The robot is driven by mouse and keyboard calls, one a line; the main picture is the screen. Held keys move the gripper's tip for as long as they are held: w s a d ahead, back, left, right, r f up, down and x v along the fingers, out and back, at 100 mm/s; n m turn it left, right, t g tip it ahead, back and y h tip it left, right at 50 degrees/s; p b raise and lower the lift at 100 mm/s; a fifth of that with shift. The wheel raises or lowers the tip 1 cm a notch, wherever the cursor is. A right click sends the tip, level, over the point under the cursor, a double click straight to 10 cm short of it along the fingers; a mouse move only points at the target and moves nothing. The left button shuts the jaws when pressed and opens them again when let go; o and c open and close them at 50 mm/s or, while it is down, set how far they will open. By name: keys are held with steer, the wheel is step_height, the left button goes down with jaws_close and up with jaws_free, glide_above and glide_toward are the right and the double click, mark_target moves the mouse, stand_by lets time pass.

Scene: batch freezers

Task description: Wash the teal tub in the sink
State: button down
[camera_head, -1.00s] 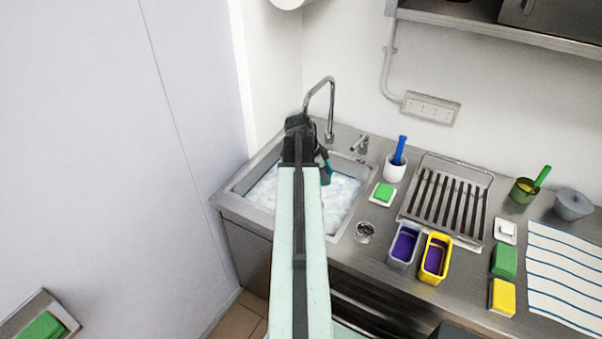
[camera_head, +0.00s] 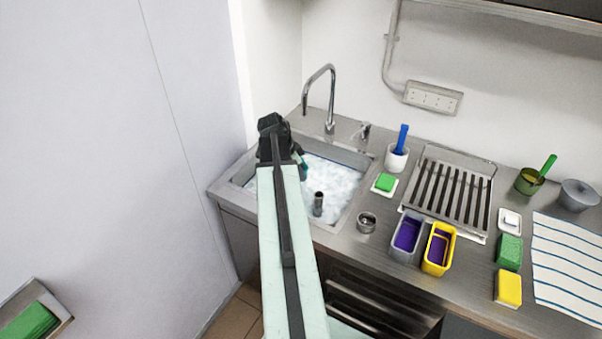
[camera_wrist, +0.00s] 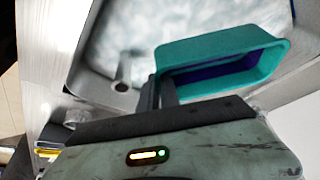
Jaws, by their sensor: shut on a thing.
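The teal tub (camera_wrist: 273,47) is in my gripper (camera_wrist: 160,92), which is shut on its wall in the wrist view. The tub has a dark blue-purple inside and is tilted over the sink. In the head view only a small teal part (camera_head: 302,168) shows beside the dark wrist; my arm hides the rest. The sink (camera_head: 352,207) holds white foamy water. I cannot tell whether the tub touches the water. A tall curved tap (camera_head: 331,95) stands behind the sink.
A dark upright pipe (camera_head: 318,204) stands in the sink. Right of the sink are a green sponge (camera_head: 384,182) on a dish, a white cup (camera_head: 396,158), a metal rack (camera_head: 452,197), and grey (camera_head: 408,233) and yellow (camera_head: 440,248) tubs. A wall borders the left.

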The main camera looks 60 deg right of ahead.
step_height(320, 180, down, 16)
steer(key=b, duration=1.4)
steer(key=shift+r+b, duration=0.2)
steer(key=shift+b, duration=0.15)
steer(key=shift+r, duration=0.1)
steer(key=shift+a, duration=1)
steer(key=shift+d, duration=2.05)
steer(key=shift+a, duration=0.1)
steer(key=shift+a, duration=1.95)
